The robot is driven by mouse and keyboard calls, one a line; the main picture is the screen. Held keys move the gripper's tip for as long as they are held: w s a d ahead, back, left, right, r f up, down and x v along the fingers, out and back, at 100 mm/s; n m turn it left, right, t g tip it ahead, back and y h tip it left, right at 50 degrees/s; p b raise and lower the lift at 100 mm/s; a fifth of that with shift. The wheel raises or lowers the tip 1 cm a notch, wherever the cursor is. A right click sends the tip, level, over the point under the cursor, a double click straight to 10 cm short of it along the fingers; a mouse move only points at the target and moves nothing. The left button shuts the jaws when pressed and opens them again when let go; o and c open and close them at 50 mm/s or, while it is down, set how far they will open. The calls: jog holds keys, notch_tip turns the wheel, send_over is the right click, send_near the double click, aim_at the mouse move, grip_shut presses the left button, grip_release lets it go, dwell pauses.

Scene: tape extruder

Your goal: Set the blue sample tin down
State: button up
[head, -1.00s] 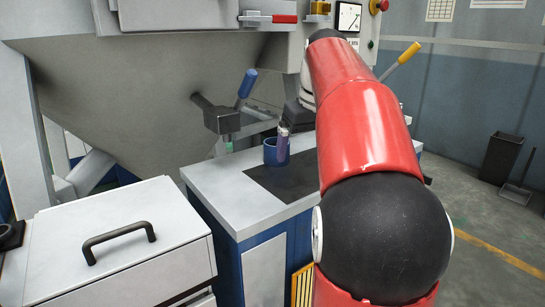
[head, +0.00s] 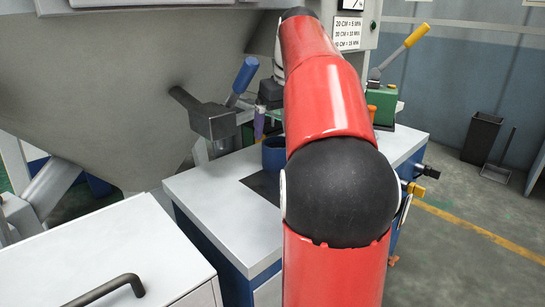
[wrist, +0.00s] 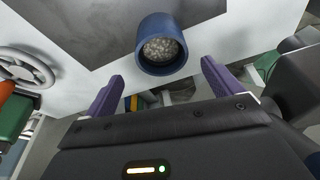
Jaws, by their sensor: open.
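The blue sample tin (head: 273,154) stands upright on the dark mat (head: 262,186) on the white-topped bench, partly hidden by my arm in the head view. In the wrist view the tin (wrist: 163,62) shows its open mouth with grey granules inside. My gripper (wrist: 160,86) is open, its two purple fingers apart and empty, with the tin ahead of the gap between them and clear of both. In the head view one purple finger of my gripper (head: 259,123) shows above and behind the tin; the other is hidden.
A grey block with a blue-handled lever (head: 243,77) is close to the left of my gripper. A green unit (head: 381,105) with a yellow-handled lever (head: 416,36) stands at the bench's back right. A white cabinet (head: 110,250) is at front left. The bench's white front left top (head: 205,190) is clear.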

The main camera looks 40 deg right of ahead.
aim_at(277, 147)
jog(key=x, duration=0.2)
jog(key=b+x, duration=0.1)
jog(key=x, duration=0.4)
jog(key=shift+s+a+f, duration=0.2)
jog(key=shift+s+f, duration=0.05)
jog(key=shift+s, duration=0.1)
jog(key=shift+c, duration=0.2)
jog(key=c, duration=1.2)
jog(key=shift+r, duration=0.15)
